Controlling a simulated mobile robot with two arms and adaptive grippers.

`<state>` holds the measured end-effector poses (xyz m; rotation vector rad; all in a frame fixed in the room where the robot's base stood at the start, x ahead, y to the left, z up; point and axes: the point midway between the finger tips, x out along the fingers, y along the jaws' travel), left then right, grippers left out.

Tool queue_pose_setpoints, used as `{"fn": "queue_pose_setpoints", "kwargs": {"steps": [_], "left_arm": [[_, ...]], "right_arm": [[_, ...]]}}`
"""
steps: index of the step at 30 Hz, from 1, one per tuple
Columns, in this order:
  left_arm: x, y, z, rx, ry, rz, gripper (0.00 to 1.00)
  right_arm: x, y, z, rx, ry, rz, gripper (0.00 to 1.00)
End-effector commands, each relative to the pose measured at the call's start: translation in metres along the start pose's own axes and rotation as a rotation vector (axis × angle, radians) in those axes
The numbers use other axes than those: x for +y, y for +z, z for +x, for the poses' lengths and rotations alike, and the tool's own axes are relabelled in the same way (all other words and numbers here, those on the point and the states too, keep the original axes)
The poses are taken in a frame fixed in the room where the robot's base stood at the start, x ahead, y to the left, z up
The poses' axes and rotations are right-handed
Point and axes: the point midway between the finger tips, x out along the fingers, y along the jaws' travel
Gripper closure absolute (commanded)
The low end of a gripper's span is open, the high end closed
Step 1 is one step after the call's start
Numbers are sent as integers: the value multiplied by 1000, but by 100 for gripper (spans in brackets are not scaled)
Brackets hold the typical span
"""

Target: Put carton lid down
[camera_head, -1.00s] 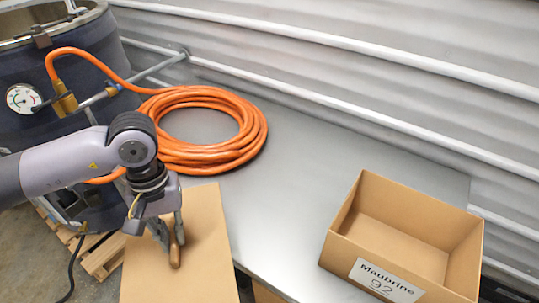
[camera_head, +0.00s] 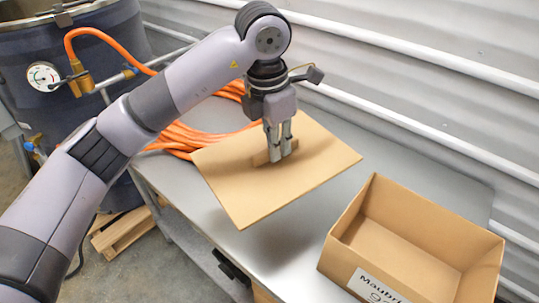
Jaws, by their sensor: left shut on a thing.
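My left gripper (camera_head: 279,152) is shut on that handle from above. The lid hangs over the metal table (camera_head: 290,245), somewhat tilted in the picture, and its near corner reaches towards the table's front edge. The open carton (camera_head: 345,255), tan with a white name label, stands to the right of the lid. It looks empty inside, and its lower part is cut off by the frame. My right gripper is not in view.
A coil of orange hose (camera_head: 185,138) lies on the table behind my arm, partly hidden. A dark drum (camera_head: 110,45) with a pressure gauge (camera_head: 43,76) stands at the left. A wooden pallet (camera_head: 122,232) is on the floor. A corrugated wall with pipes (camera_head: 420,62) bounds the back.

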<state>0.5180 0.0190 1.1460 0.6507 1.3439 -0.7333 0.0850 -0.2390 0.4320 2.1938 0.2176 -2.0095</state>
Motion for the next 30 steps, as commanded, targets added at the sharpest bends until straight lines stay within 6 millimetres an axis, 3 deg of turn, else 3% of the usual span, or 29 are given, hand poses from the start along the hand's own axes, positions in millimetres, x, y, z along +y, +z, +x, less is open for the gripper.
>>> {"fn": "queue_pose_setpoints", "kwargs": {"steps": [7,11,24,30], "left_arm": [[-10,17,-7,0,29,-241,100],[-11,17,3,4,31,-273,100],[-12,2,113,5,30,-275,100],[-11,0,144,1,33,-273,100]], "right_arm": [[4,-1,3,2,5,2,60],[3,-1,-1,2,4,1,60],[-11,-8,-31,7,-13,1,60],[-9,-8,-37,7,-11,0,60]]}}
